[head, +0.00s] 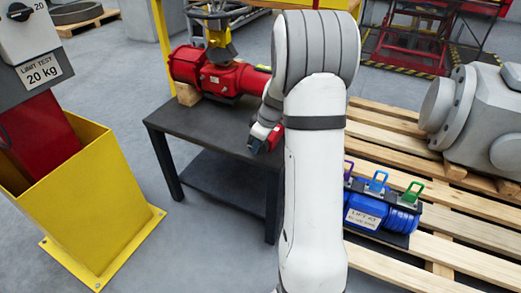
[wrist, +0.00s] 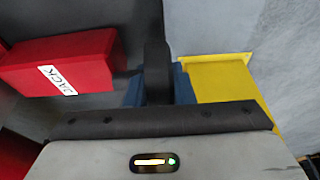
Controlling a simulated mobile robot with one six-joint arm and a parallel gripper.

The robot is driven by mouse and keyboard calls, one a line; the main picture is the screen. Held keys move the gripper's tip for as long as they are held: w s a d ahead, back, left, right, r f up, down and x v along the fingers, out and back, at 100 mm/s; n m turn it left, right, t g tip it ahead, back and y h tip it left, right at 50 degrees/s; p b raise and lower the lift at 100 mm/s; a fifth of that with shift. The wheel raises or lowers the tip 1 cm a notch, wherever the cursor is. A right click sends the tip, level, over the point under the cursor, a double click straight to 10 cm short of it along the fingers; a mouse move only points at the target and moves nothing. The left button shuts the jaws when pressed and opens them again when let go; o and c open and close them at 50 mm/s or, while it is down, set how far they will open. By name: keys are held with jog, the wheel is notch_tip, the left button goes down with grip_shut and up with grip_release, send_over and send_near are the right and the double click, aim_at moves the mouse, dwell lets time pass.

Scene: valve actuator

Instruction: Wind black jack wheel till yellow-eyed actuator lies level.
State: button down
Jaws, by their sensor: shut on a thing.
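The red actuator (head: 235,80) lies on the black table in the head view, with a yellow fitting (head: 218,38) above it and a wooden block (head: 187,94) under its left end. It seems to dip toward the right, but I cannot tell the exact tilt. The red jack (wrist: 60,65), labelled JACK, shows in the wrist view. Beside it is a black upright piece (wrist: 157,65), seemingly the jack wheel's rim. My gripper (wrist: 158,92) is shut on it, with blue finger parts on both sides. In the head view my gripper (head: 262,138) is at the table's right edge, partly hidden by my arm.
A yellow bin-like stand (head: 95,205) with a "LIMIT TEST 20 kg" sign (head: 43,70) stands at the left. A wooden pallet (head: 460,260) at the right carries a blue unit (head: 365,213) with coloured eyes and a large grey casting (head: 480,110). Floor between stand and table is clear.

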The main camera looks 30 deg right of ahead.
jog(key=shift+d+f+t+y+b, duration=0.15)
jog(key=shift+f+t+y+b, duration=0.35)
jog(key=shift+b, duration=1.75)
jog(key=shift+r+t+b, duration=0.25)
jog(key=shift+t+b, duration=0.05)
jog(key=shift+s+r, duration=0.1)
jog(key=shift+r, duration=0.1)
jog(key=c, duration=1.2)
grip_release()
jog(key=shift+c, duration=0.2)
jog(key=p+v, duration=0.2)
jog(key=v, duration=0.5)
jog(key=shift+s+d+r+p, duration=0.15)
jog(key=shift+d+r+p, duration=0.05)
jog(key=shift+r+p, duration=0.1)
